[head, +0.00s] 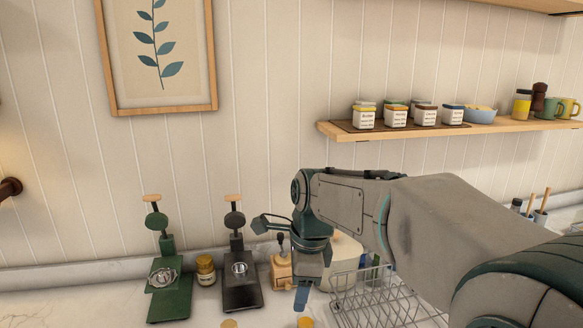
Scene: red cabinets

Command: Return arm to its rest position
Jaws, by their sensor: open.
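My arm reaches in from the lower right of the head view, bent at a joint in the middle, with the wrist turned downward. My gripper (303,294) hangs above the back of the counter, in front of a wooden grinder and to the left of a wire rack. A blue finger shows at its lower end. The jaws are open and I see nothing held in them. The arm hides part of the wall, the counter and the items behind it.
A green device (170,290), a jar (206,271) and a black device (240,290) stand left of my gripper. The wooden grinder (281,275) and wire rack (385,305) are close by. A wall shelf (500,128) holds jars, a bowl and mugs above my arm.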

